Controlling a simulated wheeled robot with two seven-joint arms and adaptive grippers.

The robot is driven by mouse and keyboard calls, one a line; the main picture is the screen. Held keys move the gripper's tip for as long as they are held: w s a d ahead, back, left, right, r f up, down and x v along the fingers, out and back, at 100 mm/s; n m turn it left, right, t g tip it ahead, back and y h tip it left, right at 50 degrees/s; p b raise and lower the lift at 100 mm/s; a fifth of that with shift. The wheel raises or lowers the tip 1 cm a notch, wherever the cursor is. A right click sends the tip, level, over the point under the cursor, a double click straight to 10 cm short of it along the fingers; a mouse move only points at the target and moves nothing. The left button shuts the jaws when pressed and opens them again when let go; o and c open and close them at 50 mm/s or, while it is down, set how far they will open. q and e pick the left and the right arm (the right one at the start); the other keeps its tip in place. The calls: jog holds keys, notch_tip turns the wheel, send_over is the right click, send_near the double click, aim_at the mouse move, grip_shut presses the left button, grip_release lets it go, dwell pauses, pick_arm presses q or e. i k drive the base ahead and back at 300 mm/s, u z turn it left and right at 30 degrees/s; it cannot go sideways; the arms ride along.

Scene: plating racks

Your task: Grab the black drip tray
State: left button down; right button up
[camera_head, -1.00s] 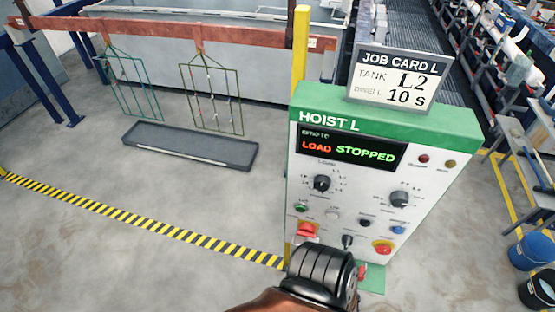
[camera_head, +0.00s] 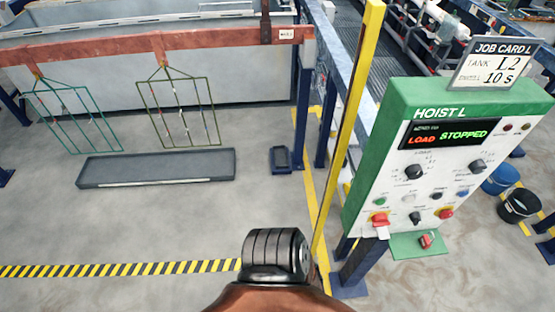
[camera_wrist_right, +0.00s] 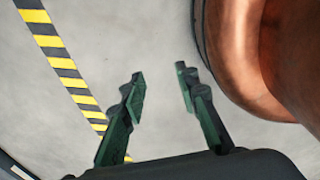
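A long, shallow dark grey tray (camera_head: 157,168), the likeliest match for the drip tray, lies flat on the floor below two hanging wire racks in the head view. Its near edge has a pale strip, and it looks empty. My right gripper (camera_wrist_right: 160,73) shows in the right wrist view with its two green-and-black fingers apart, nothing between them, above bare floor. The tray is not in that wrist view, and no gripper touches it. My left gripper is in neither view.
A green rack (camera_head: 72,118) and an olive rack (camera_head: 178,110) hang from a rusty beam (camera_head: 135,50). A small dark box (camera_head: 281,158) sits by a blue post. A yellow post (camera_head: 345,130) and hoist console (camera_head: 440,160) stand right. Floor before the tray is clear up to the striped line (camera_head: 120,270).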

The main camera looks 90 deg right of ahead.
aim_at(280, 156)
jog(key=z, duration=2.05)
jog(key=i, duration=2.3)
jog(key=z, duration=0.4)
jog(key=i, duration=1.4)
jog(key=z, duration=1.4)
